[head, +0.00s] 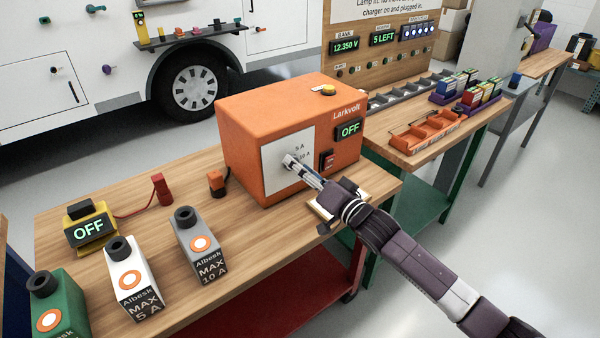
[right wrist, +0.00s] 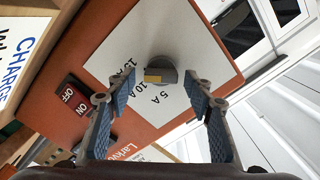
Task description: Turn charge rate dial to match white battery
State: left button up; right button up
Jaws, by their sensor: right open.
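The orange Larkvolt charger (head: 262,112) stands on the wooden bench, its display (head: 349,129) reading OFF. In the right wrist view, the grey charge rate dial (right wrist: 165,70) with a yellow mark sits on a white plate (right wrist: 195,60) labelled 15 A, 10 A and 5 A. The mark is at the dial's lower left; I cannot tell exactly which label it points at. The white battery (head: 122,268), marked MAX 5 A, stands upright at the front left. My right gripper (head: 288,162) is open in front of the dial, fingers apart on either side. My left gripper is out of view.
A grey battery (head: 198,244) marked MAX 10 A and a green battery (head: 55,310) stand beside the white one. A yellow device (head: 90,230) reading OFF is behind them. The charger's red switch (head: 327,160) is close to my right gripper.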

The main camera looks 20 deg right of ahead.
jog(key=shift+w+a, duration=0.1)
jog(key=shift+w, duration=0.1)
jog(key=c, duration=1.2)
jog(key=shift+o, duration=0.2)
jog(key=shift+n, duration=0.3)
jog(key=shift+s+a+n+p, duration=0.15)
jog(key=shift+n+p, duration=0.9)
jog(key=shift+n, duration=3.25)
jog(key=shift+a+n+p, duration=0.2)
jog(key=shift+n+p, duration=0.85)
jog(key=shift+n, duration=3.25)
